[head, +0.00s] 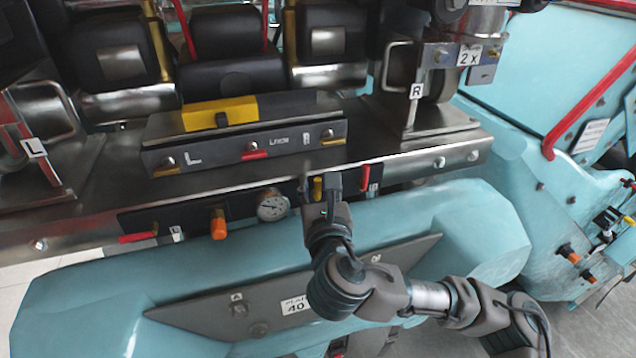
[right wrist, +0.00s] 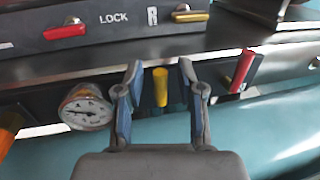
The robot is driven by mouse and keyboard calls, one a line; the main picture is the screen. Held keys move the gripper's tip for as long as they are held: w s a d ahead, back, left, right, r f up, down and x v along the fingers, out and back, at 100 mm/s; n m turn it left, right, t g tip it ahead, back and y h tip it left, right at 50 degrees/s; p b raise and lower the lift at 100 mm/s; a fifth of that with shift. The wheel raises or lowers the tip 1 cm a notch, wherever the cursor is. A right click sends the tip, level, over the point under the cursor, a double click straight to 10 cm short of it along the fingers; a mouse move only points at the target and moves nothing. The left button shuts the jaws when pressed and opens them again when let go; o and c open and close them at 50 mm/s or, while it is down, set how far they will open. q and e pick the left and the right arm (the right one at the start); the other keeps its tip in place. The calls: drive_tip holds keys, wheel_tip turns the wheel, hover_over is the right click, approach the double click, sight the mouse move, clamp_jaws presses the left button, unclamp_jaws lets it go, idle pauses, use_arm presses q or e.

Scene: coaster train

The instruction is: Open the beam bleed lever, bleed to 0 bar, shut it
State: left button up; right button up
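A short yellow lever (head: 317,189) stands near-vertical on the dark strip of the front beam; it also shows in the right wrist view (right wrist: 160,87). No label for it is legible. A round white pressure gauge (head: 273,207) sits left of it and also shows in the right wrist view (right wrist: 86,107); its reading is too small to tell. My right gripper (right wrist: 160,82) is open, with one finger on each side of the yellow lever and a gap on both sides. In the head view my right gripper (head: 326,187) partly covers that spot. My left gripper is not in view.
On the same strip are a red lever (head: 365,178) to the right, an orange knob (head: 218,228) and another red lever (head: 138,238) to the left. Above is a lock panel (head: 225,146) with small red and yellow levers. A teal body lies below.

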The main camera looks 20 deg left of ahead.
clamp_jaws()
drive_tip(key=shift+d, duration=0.1)
drive_tip(key=m, duration=0.2)
drive_tip(key=w+d+m+g+p, duration=0.1)
drive_tip(key=m, duration=0.1)
drive_tip(key=shift+d+f+m, duration=0.1)
drive_tip(key=shift+d+m, duration=0.05)
drive_tip(key=shift+m, duration=0.15)
drive_tip(key=m, duration=0.2)
drive_tip(key=d+m, duration=0.1)
drive_tip(key=shift+w+f+g, duration=0.25)
drive_tip(key=shift+f+g, duration=0.1)
drive_tip(key=shift+g, duration=0.05)
drive_tip(key=m, duration=0.1)
drive_tip(key=f+m, duration=0.1)
drive_tip(key=m, duration=0.1)
drive_tip(key=d+m+g+p, duration=0.1)
drive_tip(key=shift+w+f+m+y, duration=0.35)
drive_tip(key=shift+m+y, duration=0.05)
drive_tip(key=shift+w+f+m+g+y+p, duration=0.1)
drive_tip(key=shift+f+m+g+y+p, duration=0.25)
drive_tip(key=shift+m, duration=0.5)
drive_tip(key=shift+f+m+g+y, duration=0.15)
drive_tip(key=shift+f+m, duration=0.25)
drive_tip(key=shift+m, duration=0.45)
drive_tip(key=shift+f, duration=0.1)
